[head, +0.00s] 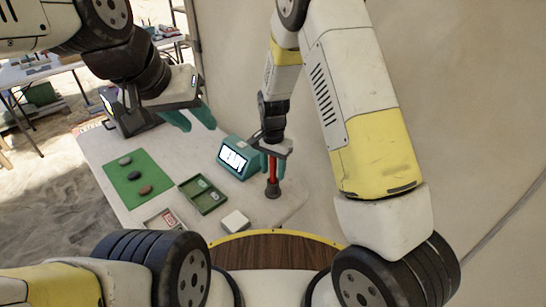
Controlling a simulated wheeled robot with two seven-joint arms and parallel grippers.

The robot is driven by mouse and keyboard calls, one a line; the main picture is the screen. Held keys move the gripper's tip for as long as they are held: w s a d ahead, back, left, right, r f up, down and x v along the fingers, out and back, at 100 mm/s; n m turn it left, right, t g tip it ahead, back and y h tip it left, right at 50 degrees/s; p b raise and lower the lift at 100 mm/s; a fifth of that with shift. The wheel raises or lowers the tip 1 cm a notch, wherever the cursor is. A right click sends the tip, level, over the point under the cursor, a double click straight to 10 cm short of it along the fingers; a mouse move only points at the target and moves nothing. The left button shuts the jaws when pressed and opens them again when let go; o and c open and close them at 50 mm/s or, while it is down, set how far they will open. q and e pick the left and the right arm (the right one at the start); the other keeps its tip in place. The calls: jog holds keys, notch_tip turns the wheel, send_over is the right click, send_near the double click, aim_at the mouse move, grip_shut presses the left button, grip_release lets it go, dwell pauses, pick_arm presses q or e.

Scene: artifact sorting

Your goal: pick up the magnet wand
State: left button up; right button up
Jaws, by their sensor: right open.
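The magnet wand (272,178) has a red shaft and a dark, wider base. It stands upright on the white table (130,146), near its right side. Whether the fingers touch the wand cannot be made out. The wand's top is hidden by the gripper. My left gripper (195,121) is open and empty above the back of the table, far from the wand.
A teal device with a lit screen (234,157) stands just left of the wand. A green tray (210,207), a white block (235,221) and a green mat (120,187) with stones lie further left. A dark device (128,118) stands at the back.

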grip_shut()
jog(key=shift+r, duration=0.15)
